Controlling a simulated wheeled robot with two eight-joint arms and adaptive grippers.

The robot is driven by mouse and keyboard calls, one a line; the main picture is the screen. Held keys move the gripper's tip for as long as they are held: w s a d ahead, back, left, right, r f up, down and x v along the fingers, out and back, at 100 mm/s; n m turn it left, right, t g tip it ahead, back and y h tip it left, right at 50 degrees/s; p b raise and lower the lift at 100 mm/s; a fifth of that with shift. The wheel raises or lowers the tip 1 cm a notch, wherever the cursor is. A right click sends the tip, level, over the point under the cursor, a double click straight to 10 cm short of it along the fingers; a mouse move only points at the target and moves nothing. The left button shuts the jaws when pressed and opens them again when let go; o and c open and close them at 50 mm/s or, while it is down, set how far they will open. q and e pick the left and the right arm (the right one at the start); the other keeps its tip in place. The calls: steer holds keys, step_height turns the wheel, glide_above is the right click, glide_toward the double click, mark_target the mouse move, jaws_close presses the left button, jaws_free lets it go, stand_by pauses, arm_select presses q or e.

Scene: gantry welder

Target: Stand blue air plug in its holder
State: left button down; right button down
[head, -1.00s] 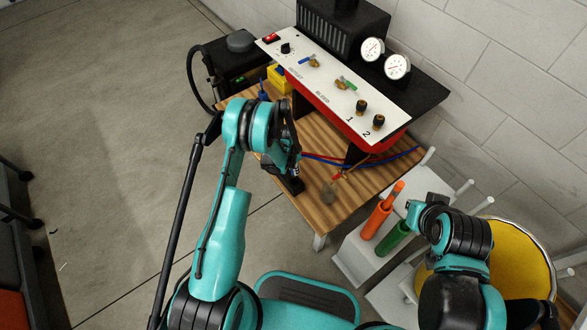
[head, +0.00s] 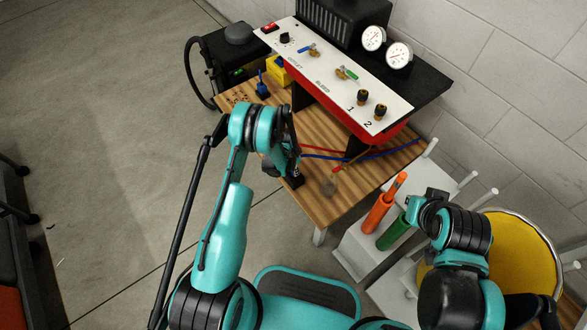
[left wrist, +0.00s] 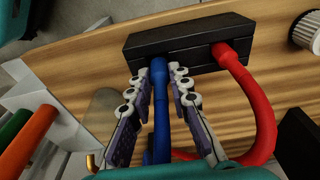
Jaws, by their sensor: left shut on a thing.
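The blue air plug (left wrist: 160,85) is between the fingers of my left gripper (left wrist: 158,78), which is shut on it in the left wrist view. Its tip overlaps the left part of the black holder block (left wrist: 185,38); I cannot tell whether it sits in a hole. A red plug (left wrist: 222,52) with a red hose stands in the right part of the same block. In the head view the block (head: 293,181) is at the table's near edge, partly covered by my left wrist, and the blue plug is hidden there.
The wooden table (head: 325,205) carries a red and white control panel (head: 340,75) behind the holder. Red and blue hoses (head: 375,154) run across it. A blue item (head: 262,87) and a yellow box (head: 281,75) stand at the back left. Orange (head: 378,212) and green tubes (head: 393,234) stand at right.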

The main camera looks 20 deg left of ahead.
arm_select(q)
steer(key=shift+f, duration=0.65)
stand_by(0.3)
steer(key=c, duration=1.3)
jaws_free()
steer(key=shift+f, duration=0.15)
steer(key=r, duration=0.4)
steer(key=s+r, duration=0.1)
steer(key=r, duration=0.3)
steer(key=a+r, duration=0.1)
steer(key=r, duration=0.3)
steer(key=shift+s, duration=0.25)
